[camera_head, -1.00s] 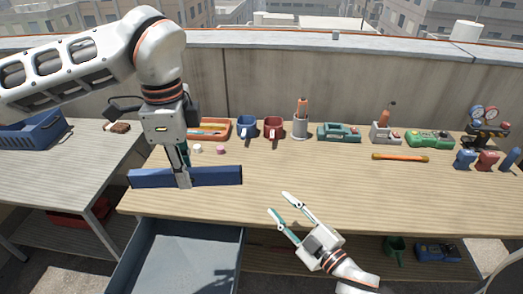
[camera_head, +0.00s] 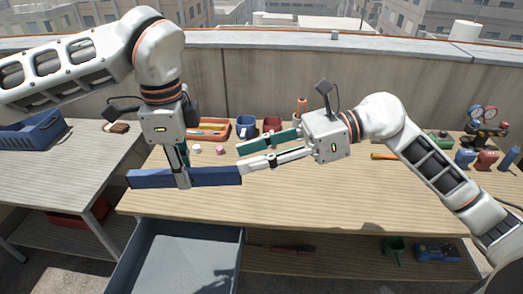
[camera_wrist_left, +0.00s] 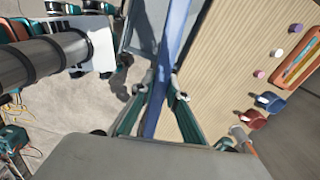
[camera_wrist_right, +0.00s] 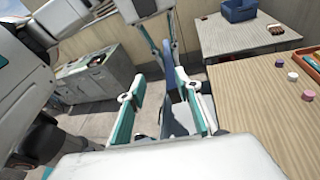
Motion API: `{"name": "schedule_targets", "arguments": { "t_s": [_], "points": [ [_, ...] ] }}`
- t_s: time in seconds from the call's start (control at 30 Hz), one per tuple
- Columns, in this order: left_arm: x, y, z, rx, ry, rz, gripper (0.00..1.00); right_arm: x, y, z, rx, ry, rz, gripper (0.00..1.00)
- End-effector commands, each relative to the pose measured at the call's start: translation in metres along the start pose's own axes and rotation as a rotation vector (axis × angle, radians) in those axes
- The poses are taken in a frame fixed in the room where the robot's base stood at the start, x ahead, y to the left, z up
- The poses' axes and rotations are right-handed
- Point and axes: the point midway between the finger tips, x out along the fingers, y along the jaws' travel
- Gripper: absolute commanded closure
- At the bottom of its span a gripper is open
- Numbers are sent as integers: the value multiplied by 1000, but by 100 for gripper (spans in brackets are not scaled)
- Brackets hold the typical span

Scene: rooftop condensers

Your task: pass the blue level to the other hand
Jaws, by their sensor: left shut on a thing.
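The blue level (camera_head: 215,176) is a long blue bar held level above the front left part of the wooden workbench. My left gripper (camera_head: 184,180) points down and is shut on it near its middle; the left wrist view shows the level (camera_wrist_left: 168,75) between the fingers. My right gripper (camera_head: 240,158) points left with its fingers spread apart, at the level's right end. In the right wrist view the level (camera_wrist_right: 170,80) shows end-on between the open fingers. Whether a right finger touches it, I cannot tell.
A side table (camera_head: 60,155) holds a blue crate (camera_head: 30,132).

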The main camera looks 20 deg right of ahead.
Motion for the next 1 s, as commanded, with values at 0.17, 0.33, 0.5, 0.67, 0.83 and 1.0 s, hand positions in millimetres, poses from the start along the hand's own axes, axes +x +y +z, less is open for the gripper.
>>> {"name": "schedule_targets", "arguments": {
  "t_s": [0.17,0.33,0.5,0.67,0.83,1.0],
  "points": [
    [0,0,0,0,0,0,100,-13,-9,-4,-118,118,-43,66],
    [0,0,0,0,0,0,100,-8,-11,-6,-140,142,-51,66],
    [0,0,0,0,0,0,100,15,-12,-8,-140,138,-49,66],
    [0,0,0,0,0,0,100,44,-14,-12,-138,137,-48,66],
    [0,0,0,0,0,0,100,72,-16,-17,-137,137,-49,66],
    [0,0,0,0,0,0,100,92,-17,-20,-136,138,-50,66]
  ]
}}
